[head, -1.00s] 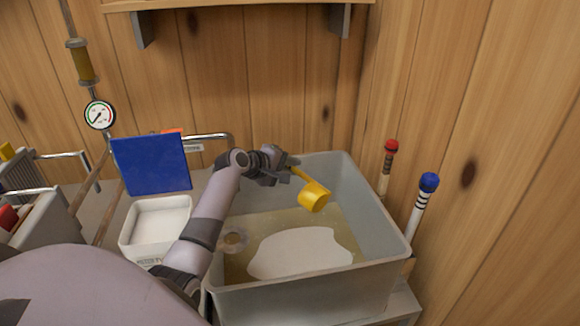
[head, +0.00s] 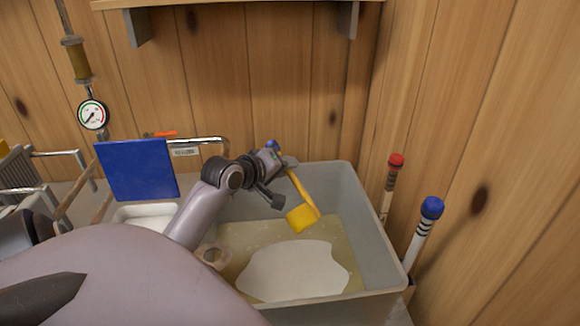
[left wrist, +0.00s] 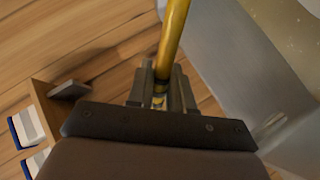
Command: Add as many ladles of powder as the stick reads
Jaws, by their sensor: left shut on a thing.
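My left gripper (head: 286,163) is shut on the handle of a yellow ladle (head: 303,217). The ladle hangs over the grey tub (head: 378,235), its cup tipped over. The handle also shows between the fingers (left wrist: 160,88) in the left wrist view. The tub holds yellowish liquid with a large white patch (head: 295,272) on it. A white powder bin (head: 130,214) with a raised blue lid (head: 137,170) is at the left, partly hidden by my arm. A blue-capped stick (head: 423,228) with dark bands and a red-capped stick (head: 392,182) stand right of the tub. My right gripper is out of view.
A wooden wall and a shelf (head: 240,3) are behind the tub. A pressure gauge (head: 93,115) and metal pipes are at the left.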

